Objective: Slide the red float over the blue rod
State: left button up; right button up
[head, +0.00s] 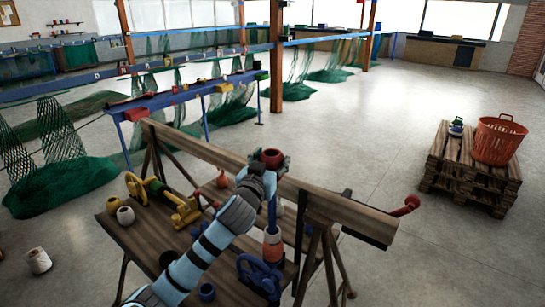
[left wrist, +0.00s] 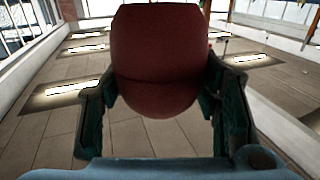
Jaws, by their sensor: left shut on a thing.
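The red float (head: 271,157) is held in my left gripper (head: 264,165), high over the workbench. In the left wrist view the dark red float (left wrist: 168,62) fills the space between the two fingers of the left gripper (left wrist: 165,95). The blue rod (head: 272,212) stands upright just below the gripper in the head view. Orange and white floats (head: 272,245) sit stacked around its lower part. The rod's top is hidden by the gripper, so I cannot tell whether the float is above it or around it. My right gripper is not in view.
A long wooden beam (head: 215,157) runs behind the rod. A red basket (head: 498,140) stands on a pallet (head: 455,160) at right. Open floor lies between.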

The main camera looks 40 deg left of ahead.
pick_arm(q)
notch_tip(320, 180, down, 6)
jog(key=b, duration=0.4)
jog(key=shift+w+b, duration=0.1)
jog(key=shift+b, duration=0.2)
jog(key=shift+f+b, duration=0.55)
jog(key=shift+f, duration=0.3)
jog(key=o, duration=1.2)
jog(key=shift+o, duration=0.2)
jog(key=v, duration=1.2)
